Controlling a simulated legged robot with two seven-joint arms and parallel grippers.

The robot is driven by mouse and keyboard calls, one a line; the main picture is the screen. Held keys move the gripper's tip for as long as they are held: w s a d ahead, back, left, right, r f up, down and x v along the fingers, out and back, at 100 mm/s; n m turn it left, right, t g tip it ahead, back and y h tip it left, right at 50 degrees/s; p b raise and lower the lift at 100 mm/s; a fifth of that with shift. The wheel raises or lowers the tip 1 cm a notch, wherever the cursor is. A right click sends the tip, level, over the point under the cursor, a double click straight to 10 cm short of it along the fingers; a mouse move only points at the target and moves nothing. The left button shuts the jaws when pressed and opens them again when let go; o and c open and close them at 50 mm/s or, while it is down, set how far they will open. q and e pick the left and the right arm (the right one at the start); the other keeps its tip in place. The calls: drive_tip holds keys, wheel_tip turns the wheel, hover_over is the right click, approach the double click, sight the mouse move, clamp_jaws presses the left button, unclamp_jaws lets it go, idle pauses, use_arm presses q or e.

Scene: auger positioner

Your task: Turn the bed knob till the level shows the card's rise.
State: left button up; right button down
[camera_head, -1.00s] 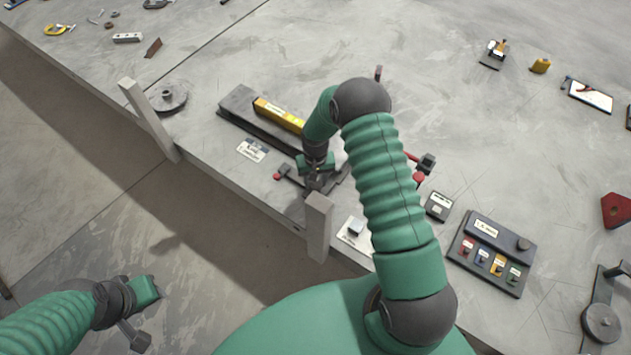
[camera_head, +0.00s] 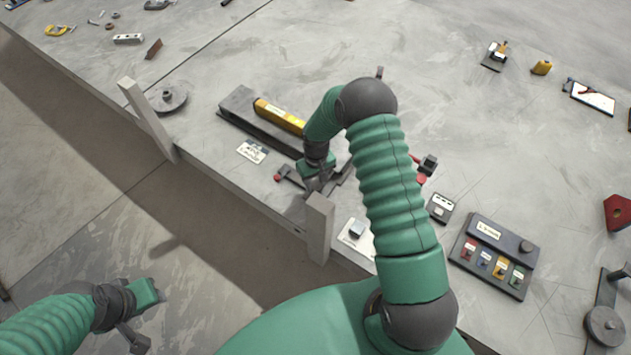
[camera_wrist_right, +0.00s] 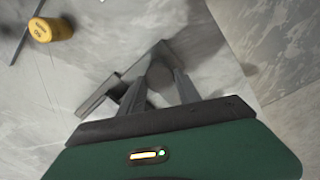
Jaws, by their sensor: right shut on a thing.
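My right gripper (camera_head: 318,186) is at the right end of the dark bed (camera_head: 262,132), near the table's front edge. In the right wrist view the gripper (camera_wrist_right: 160,95) has its fingers closed about a dark grey round part, which looks like the bed knob (camera_wrist_right: 160,77). The yellow level (camera_head: 280,116) lies on the bed; its end also shows in the right wrist view (camera_wrist_right: 50,30). Its reading is too small to tell. A white card (camera_head: 252,151) lies in front of the bed; its print cannot be read. My left gripper (camera_head: 158,290) hangs off the table at lower left, its jaws unclear.
Posts stand at the table's front edge, one left (camera_head: 148,120) and one close to my right gripper (camera_head: 319,228). A dark tray (camera_head: 493,257) with coloured pieces is at right.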

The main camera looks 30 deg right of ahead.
sight(317, 185)
drive_tip(key=c, duration=1.3)
unclamp_jaws()
drive_tip(key=shift+s, duration=0.2)
drive_tip(key=o, duration=0.4)
drive_tip(key=shift+r, duration=0.1)
drive_tip(key=shift+o, duration=0.2)
drive_tip(key=shift+w+r, duration=0.1)
wheel_tip(317, 185, up, 16)
drive_tip(key=b, duration=0.2)
drive_tip(key=shift+r, duration=0.25)
drive_tip(key=shift+f, duration=0.1)
